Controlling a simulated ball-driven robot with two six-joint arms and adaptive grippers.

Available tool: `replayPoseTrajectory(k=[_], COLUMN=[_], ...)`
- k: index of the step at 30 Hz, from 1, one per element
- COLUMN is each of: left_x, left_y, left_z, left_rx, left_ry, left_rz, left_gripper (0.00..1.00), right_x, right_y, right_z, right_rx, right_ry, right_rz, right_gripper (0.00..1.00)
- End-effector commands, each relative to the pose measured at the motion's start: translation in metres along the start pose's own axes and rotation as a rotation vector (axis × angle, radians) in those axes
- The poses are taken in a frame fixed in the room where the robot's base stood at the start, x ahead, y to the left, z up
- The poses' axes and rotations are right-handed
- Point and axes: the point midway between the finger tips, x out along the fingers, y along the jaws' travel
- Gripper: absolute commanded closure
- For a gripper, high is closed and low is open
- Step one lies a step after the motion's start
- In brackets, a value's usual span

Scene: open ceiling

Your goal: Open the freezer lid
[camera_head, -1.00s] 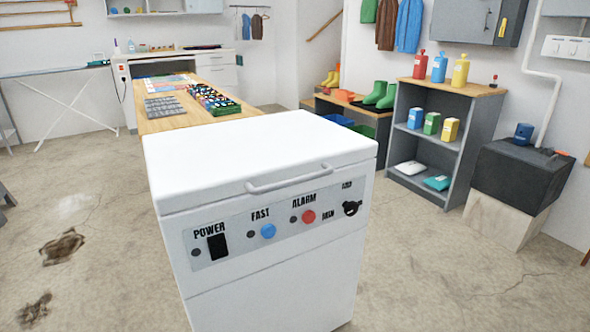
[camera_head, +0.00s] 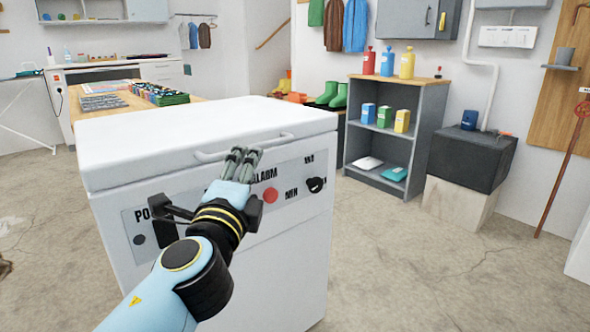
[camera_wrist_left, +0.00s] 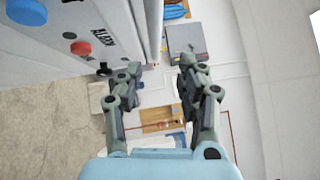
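The white freezer (camera_head: 215,240) stands in front of me with its lid (camera_head: 200,125) shut. The light lid handle (camera_head: 283,138) runs along the lid's front edge. My left gripper (camera_head: 246,152) is in front of the freezer, with its fingertips at the handle in the picture and hiding part of it. In the left wrist view my left gripper (camera_wrist_left: 162,65) has its two fingers apart with nothing held between them. The freezer's front panel (camera_wrist_left: 85,30) is on the left there. I cannot tell whether the fingers touch the handle. My right gripper is not in view.
A wooden-topped table (camera_head: 125,103) stands behind the freezer. A grey shelf (camera_head: 398,140) with bottles and boxes is to the right, beside a dark box (camera_head: 472,158) on a pale block. Concrete floor (camera_head: 405,265) at the front right is clear.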

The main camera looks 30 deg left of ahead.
Motion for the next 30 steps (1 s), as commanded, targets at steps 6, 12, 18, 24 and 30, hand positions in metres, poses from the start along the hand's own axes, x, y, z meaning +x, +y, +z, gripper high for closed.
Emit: replayPoseTrajectory(k=[6, 12, 18, 24, 30], left_x=[0.006, 0.037, 0.077, 0.103, 0.11], left_y=[0.01, 0.006, 0.008, 0.009, 0.01], left_z=[-0.004, -0.003, -0.003, -0.003, -0.003], left_rx=[-0.009, -0.011, -0.009, -0.011, -0.011], left_ry=[-0.002, -0.002, -0.002, -0.002, -0.002], left_rz=[-0.002, -0.005, -0.003, -0.001, 0.001], left_gripper=[0.62, 0.62, 0.62, 0.62, 0.62], right_x=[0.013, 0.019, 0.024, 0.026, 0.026], right_y=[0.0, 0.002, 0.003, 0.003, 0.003], right_z=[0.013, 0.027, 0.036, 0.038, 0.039], right_rx=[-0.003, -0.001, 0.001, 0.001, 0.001], right_ry=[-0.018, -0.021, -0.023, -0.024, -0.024], right_rz=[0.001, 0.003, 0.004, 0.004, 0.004], right_gripper=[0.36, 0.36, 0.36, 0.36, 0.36])
